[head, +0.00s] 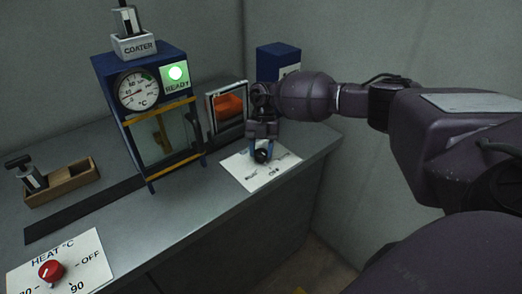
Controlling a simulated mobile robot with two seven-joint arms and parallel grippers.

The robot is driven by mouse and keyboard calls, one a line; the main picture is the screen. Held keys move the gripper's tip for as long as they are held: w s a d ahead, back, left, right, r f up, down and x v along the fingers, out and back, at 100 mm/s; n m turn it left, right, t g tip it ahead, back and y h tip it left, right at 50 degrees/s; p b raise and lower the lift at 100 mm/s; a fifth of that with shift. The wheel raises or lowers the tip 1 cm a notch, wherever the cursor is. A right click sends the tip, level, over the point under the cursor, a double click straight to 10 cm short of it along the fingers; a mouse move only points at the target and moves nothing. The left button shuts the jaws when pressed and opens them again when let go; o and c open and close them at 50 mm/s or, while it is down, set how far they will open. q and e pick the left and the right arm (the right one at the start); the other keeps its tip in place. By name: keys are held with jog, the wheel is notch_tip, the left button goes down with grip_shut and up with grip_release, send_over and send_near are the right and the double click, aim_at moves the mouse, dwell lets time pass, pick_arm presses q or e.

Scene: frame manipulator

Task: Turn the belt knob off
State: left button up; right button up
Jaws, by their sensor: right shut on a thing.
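The belt knob (261,156) is a small black knob on a white label plate (285,160) near the counter's right end. The lettering on the plate is too small and partly hidden to read surely. My left gripper is not in view.
A blue coater (183,54) with a dial, a lit green READY lamp (176,73) and a glass front stands left of the gripper. A red HEAT knob (51,271) is at front left. A wooden tray (75,177) lies at left.

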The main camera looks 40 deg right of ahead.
jog(key=shift+n, duration=0.4)
jog(key=o, duration=0.9)
jog(key=shift+o, duration=0.2)
jog(key=v, duration=1)
jog(key=shift+w+r, duration=0.25)
jog(key=shift+r, duration=0.1)
